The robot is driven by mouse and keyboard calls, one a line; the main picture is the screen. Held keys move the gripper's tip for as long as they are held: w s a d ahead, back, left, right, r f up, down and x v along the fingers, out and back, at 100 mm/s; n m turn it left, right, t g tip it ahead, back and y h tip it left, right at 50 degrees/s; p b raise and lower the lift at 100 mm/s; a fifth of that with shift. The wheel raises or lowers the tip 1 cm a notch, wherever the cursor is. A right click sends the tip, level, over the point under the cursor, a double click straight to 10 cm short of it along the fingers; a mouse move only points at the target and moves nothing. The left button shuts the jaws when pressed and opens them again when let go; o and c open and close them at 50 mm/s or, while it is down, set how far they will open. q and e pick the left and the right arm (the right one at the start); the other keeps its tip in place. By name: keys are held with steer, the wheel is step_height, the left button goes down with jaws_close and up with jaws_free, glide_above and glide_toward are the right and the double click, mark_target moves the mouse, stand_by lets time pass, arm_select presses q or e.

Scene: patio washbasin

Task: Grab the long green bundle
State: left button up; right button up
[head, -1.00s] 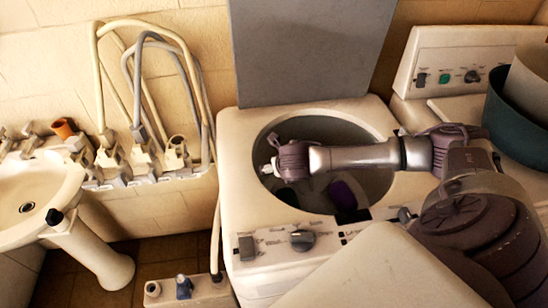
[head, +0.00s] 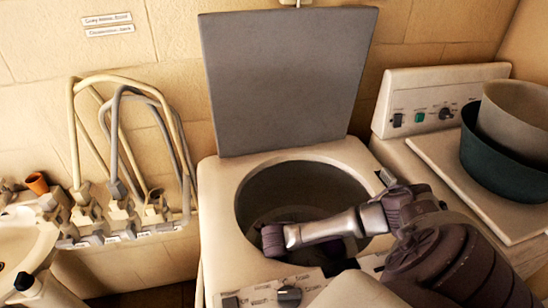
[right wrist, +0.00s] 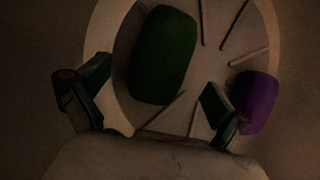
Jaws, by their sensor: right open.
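The long green bundle (right wrist: 165,55) lies in the bottom of the washer tub (head: 253,197) in the right wrist view. It is a rounded, elongated dark green roll, slightly tilted. My right gripper (right wrist: 155,108) is open and empty, its two fingers spread apart. The bundle shows ahead of the gap between them, nearer the left finger; I cannot tell the exact distance. In the head view my right arm reaches down into the tub, and its fingers and the green bundle are hidden there. My left gripper is not in view.
A purple bundle (right wrist: 258,102) lies by the right finger. The tub's round rim surrounds the arm, and the grey lid (head: 285,80) stands open behind. A dark green basin (head: 500,160) stands on the neighbouring machine at right. Hoses (head: 125,130) hang on the left wall.

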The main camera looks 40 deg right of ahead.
steer(key=x, duration=0.5)
steer(key=shift+w+f, duration=0.1)
steer(key=shift+f, duration=0.05)
steer(key=c, duration=1.3)
steer(key=shift+c, duration=0.4)
